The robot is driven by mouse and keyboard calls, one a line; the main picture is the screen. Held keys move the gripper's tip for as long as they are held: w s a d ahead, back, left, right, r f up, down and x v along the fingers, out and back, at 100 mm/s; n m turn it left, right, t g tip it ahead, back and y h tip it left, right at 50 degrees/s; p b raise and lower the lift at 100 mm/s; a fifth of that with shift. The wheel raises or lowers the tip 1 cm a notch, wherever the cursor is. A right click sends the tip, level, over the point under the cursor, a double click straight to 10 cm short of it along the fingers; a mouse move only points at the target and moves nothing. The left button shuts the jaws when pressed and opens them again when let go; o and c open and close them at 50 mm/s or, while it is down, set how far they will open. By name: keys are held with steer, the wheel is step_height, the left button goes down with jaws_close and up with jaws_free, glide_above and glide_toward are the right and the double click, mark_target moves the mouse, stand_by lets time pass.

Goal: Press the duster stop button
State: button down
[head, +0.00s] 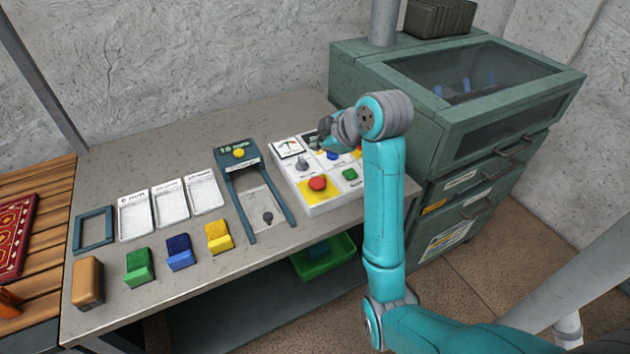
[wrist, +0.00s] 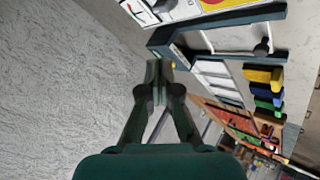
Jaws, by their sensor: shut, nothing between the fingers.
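A white control panel (head: 325,200) sits at the right end of the bench. It carries a large red button (head: 317,183) on a yellow plate, a green button (head: 349,174), a blue button (head: 333,155), a grey knob (head: 302,163) and a gauge (head: 288,148). The labels are too small to read, so I cannot tell which button is the duster stop. My gripper (head: 322,136) is over the panel's back edge, partly hidden by my wrist. In the wrist view my gripper (wrist: 153,72) is shut and empty; part of the panel (wrist: 180,10) shows at the top.
A blue frame with a yellow button (head: 239,153) stands left of the panel. White trays (head: 170,205) and coloured blocks (head: 179,252) lie further left. A green cabinet (head: 440,130) with a glass top stands to the right. A wall is close behind the bench.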

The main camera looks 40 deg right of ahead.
mark_target(318, 183)
steer(key=shift+f, duration=0.1)
steer(key=shift+f, duration=4.3)
steer(key=shift+f, duration=0.2)
steer(key=shift+f, duration=0.2)
steer(key=shift+f, duration=0.55)
steer(key=shift+r, duration=0.95)
